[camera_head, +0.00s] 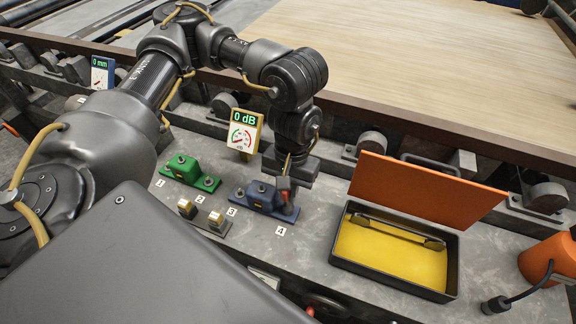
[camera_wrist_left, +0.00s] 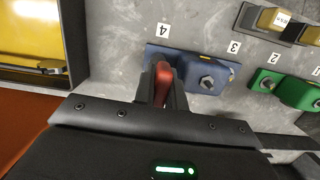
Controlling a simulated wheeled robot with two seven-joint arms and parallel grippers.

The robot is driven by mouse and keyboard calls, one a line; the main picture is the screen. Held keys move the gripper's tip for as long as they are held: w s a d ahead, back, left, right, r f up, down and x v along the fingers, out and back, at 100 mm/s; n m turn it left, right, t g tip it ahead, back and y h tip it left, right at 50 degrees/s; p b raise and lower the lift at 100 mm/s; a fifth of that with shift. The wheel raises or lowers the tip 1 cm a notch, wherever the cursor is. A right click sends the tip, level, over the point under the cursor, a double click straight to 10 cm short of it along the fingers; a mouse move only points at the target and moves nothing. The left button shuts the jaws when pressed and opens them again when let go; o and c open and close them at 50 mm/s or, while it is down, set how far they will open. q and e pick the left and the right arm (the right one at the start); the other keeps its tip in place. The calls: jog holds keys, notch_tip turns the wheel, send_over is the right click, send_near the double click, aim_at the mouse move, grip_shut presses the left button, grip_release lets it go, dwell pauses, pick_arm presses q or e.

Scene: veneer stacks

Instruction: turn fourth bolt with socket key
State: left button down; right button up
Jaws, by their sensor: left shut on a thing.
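My left gripper (camera_head: 287,188) is shut on a red-handled tool, seemingly the socket key (camera_wrist_left: 163,80), at the right end of the blue block (camera_head: 262,198). In the left wrist view the red part stands between the fingers, over the end of the blue block (camera_wrist_left: 185,60) beside the label 4 (camera_wrist_left: 163,30). The fourth bolt is hidden under the tool and fingers; whether the socket sits on it I cannot tell. The bolt near label 3 (camera_wrist_left: 207,82) is bare. My right gripper is not in view.
A green block (camera_head: 182,165) with bolts is at left; small yellow-topped blocks (camera_head: 187,207) stand in front. A 0 dB gauge (camera_head: 244,132) stands behind. An open yellow-lined case (camera_head: 385,262) with an orange lid (camera_head: 420,185) and an orange device (camera_head: 548,262) are at right.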

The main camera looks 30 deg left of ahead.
pick_arm(q)
jog(key=shift+r, duration=1.25)
dwell(1.7)
jog(key=shift+r+p, duration=1.9)
jog(key=shift+r, duration=0.65)
jog(key=shift+f, duration=0.1)
